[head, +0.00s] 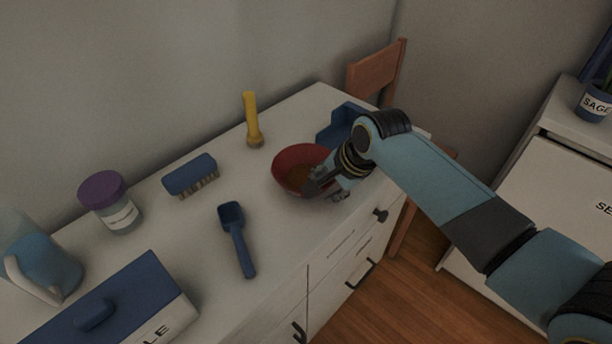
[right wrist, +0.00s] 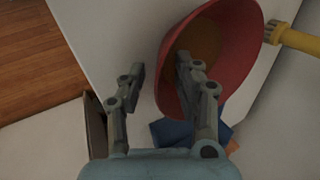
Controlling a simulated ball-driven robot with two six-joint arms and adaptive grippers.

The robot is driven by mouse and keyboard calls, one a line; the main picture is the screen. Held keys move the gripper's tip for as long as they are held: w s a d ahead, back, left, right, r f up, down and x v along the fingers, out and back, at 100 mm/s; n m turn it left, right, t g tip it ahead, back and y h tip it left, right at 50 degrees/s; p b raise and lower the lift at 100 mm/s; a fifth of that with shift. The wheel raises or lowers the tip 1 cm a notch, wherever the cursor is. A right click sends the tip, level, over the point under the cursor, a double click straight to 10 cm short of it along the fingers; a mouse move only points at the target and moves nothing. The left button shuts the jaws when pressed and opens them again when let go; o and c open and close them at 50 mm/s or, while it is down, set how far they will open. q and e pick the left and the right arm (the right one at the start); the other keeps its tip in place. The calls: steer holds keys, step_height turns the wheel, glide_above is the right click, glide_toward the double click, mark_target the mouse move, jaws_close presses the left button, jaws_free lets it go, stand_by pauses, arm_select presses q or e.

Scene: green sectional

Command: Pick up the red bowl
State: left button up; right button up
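The red bowl (head: 290,158) stands upright on the white dresser top, with a brownish inside. My right gripper (head: 328,188) is at the bowl's near right side and hides part of its rim. In the right wrist view the bowl (right wrist: 246,50) fills the upper right. My right gripper (right wrist: 160,68) is open there, its fingers apart. One finger overlaps the bowl's inside and the other shows outside the rim, with the rim's edge between them. I cannot tell whether either finger touches the bowl. My left gripper is not in view.
A blue holder (head: 338,122) stands close behind the bowl. A yellow flashlight (head: 251,120), a blue brush (head: 190,175) and a blue scoop (head: 237,238) lie or stand to its left. Further left are a purple-lidded jar (head: 112,205), a pitcher (head: 40,265) and a blue-lidded box (head: 120,305).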

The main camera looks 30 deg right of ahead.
steer(key=shift+s, duration=0.1)
jaws_close()
steer(key=shift+r, duration=0.15)
